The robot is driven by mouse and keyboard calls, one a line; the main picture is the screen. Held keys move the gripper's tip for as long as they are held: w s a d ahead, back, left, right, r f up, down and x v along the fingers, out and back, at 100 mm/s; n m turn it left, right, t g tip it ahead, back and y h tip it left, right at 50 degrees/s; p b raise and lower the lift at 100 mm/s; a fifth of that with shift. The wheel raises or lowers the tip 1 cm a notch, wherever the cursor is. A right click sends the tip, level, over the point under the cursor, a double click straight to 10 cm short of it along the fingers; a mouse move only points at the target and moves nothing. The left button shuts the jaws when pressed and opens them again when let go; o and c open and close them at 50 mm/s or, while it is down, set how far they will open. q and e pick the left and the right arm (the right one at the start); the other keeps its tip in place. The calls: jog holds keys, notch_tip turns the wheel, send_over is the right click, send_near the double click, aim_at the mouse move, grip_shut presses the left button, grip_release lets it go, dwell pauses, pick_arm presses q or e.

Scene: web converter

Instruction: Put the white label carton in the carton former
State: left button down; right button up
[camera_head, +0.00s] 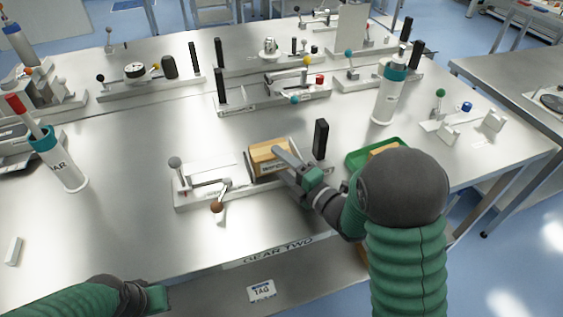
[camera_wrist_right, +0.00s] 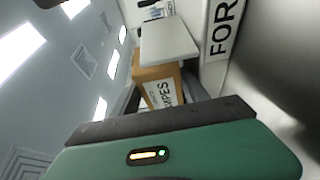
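A tan carton (camera_head: 268,160) with a white label on its front sits in the metal frame of the carton former (camera_head: 205,185) on the bench, seemingly inside its walls. My right gripper (camera_head: 288,163) is at the carton, with a grey finger lying over its top right side. The right wrist view shows the carton (camera_wrist_right: 163,87) with lettering on its label and a light grey block, likely my finger, against it. The other finger is hidden, so I cannot tell whether it grips. My left gripper (camera_head: 155,297) is low at the bench's front left, fingers unclear.
A green tray (camera_head: 352,158) with a tan piece stands right of the former, partly behind my right arm. A black post (camera_head: 320,139) rises beside the former. White cylinders stand left (camera_head: 66,170) and right (camera_head: 389,95). Lever fixtures line the back. The front-left bench is mostly clear.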

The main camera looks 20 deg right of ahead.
jog(key=shift+o, duration=0.7)
jog(key=shift+d, duration=0.1)
jog(key=shift+r+p, duration=0.45)
jog(key=shift+p, duration=0.2)
jog(key=shift+s+d+r, duration=0.1)
jog(key=shift+s+d, duration=0.1)
jog(key=shift+d, duration=0.05)
jog(key=v, duration=0.4)
jog(key=shift+s+d, duration=0.1)
jog(key=shift+s, duration=0.05)
jog(key=p+v, duration=0.2)
jog(key=p, duration=0.1)
jog(key=r+p+v, duration=0.1)
jog(key=p+v, duration=0.1)
jog(key=p, duration=0.2)
jog(key=shift+s, duration=0.1)
jog(key=shift+s+d+f+p, duration=0.2)
jog(key=shift+s+p, duration=0.25)
jog(key=shift+s, duration=0.05)
jog(key=shift+s+d+f+p, duration=0.15)
jog(key=shift+s+d+p, duration=0.05)
jog(key=shift+s+p, duration=0.25)
jog(key=shift+s+d+f, duration=0.1)
jog(key=shift+s+d, duration=0.05)
jog(key=shift+s, duration=0.3)
